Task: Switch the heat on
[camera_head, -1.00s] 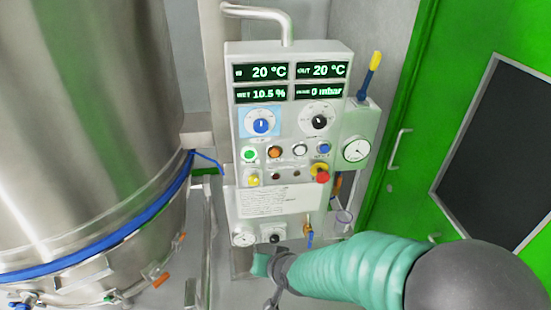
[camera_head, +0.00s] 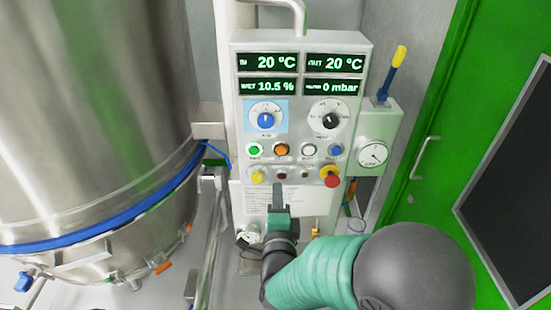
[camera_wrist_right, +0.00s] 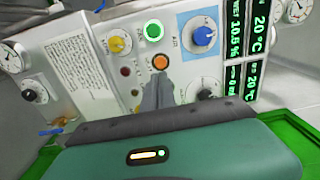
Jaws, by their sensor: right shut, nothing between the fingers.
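The grey control panel (camera_head: 300,110) has an orange button (camera_head: 281,149) in its row of round buttons, between a green button (camera_head: 254,150) and a white button (camera_head: 308,150). Labels under them are too small to read surely. My right gripper (camera_head: 278,190) is shut and empty, in front of the panel and below the orange button. In the wrist view the shut fingertips (camera_wrist_right: 159,82) point at the panel close to the orange button (camera_wrist_right: 160,62); contact is not visible. My left gripper is out of view.
Blue (camera_head: 265,121) and black (camera_head: 330,121) dials sit above. Displays read 20 °C, 20 °C, 10.5 % and 0 mbar. A large steel vessel (camera_head: 90,110) stands left, a green door (camera_head: 450,150) right.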

